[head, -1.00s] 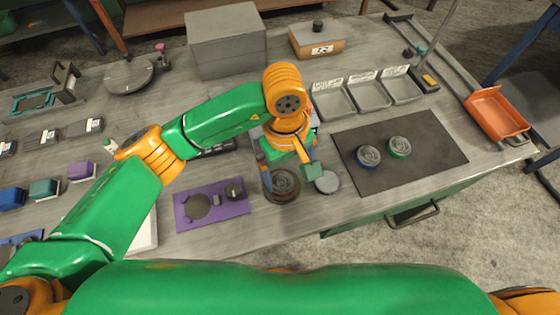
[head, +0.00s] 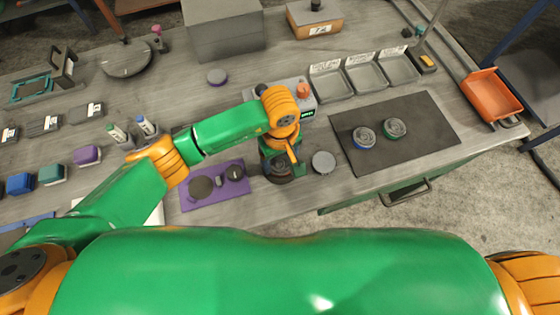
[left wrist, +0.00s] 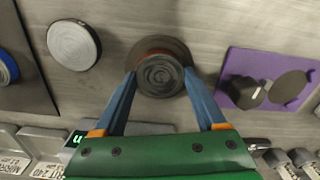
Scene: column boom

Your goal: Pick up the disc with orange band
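The disc with the orange band (left wrist: 160,78) is dark grey with rings on top, and part of its orange-red band shows at the upper edge in the left wrist view. It sits on a wider dark round base (left wrist: 181,48). My left gripper (left wrist: 160,88) points down at it, with one blue finger on each side. The fingers are spread about as wide as the disc; whether they touch it I cannot tell. In the head view my left gripper (head: 280,165) mostly hides the disc. My right gripper is not in view.
A light grey disc (head: 323,162) lies close to the right. A purple plate (head: 239,188) with a dark knob is close to the left. A dark mat (head: 430,140) carries a blue-banded disc (head: 364,137) and a green-banded disc (head: 395,128). Grey trays (head: 331,83) stand behind.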

